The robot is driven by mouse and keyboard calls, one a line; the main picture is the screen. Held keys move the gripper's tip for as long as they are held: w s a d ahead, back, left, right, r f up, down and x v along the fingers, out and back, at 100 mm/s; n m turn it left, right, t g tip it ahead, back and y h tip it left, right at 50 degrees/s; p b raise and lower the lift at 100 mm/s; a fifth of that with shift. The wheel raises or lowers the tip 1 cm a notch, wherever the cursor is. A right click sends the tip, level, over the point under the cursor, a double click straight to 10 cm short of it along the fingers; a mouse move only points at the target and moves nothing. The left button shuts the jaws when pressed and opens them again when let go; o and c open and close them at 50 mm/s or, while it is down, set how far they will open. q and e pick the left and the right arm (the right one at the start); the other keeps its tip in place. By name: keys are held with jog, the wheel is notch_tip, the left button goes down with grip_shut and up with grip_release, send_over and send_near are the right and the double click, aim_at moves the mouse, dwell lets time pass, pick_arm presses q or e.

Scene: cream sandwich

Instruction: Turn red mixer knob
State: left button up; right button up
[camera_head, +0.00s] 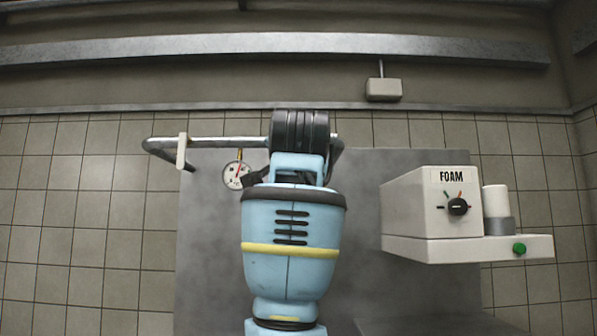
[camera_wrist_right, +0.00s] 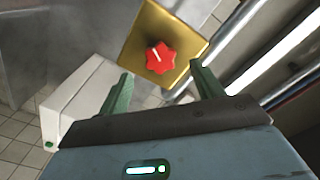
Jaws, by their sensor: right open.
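The red mixer knob (camera_wrist_right: 161,58) is a lobed red dial with a white pointer line, mounted on a square gold plate (camera_wrist_right: 144,27) in the right wrist view. My right gripper (camera_wrist_right: 161,74) is open, with its two green fingers spread apart. The knob appears between and just beyond the fingertips, and nothing is held. Whether a finger touches the plate cannot be told. In the head view a light-blue arm of mine fills the middle, and the knob and plate do not show there. My left gripper is in neither view.
A white FOAM machine (camera_head: 408,212) with a black dial (camera_head: 458,207) and a green button (camera_head: 520,249) stands to the right of the arm. A round gauge (camera_head: 237,176) and a metal rail (camera_head: 222,143) are at the left. Bare tiled wall shows at far left.

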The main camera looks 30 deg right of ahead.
jog(key=shift+v, duration=1.65)
jog(key=shift+d, duration=0.1)
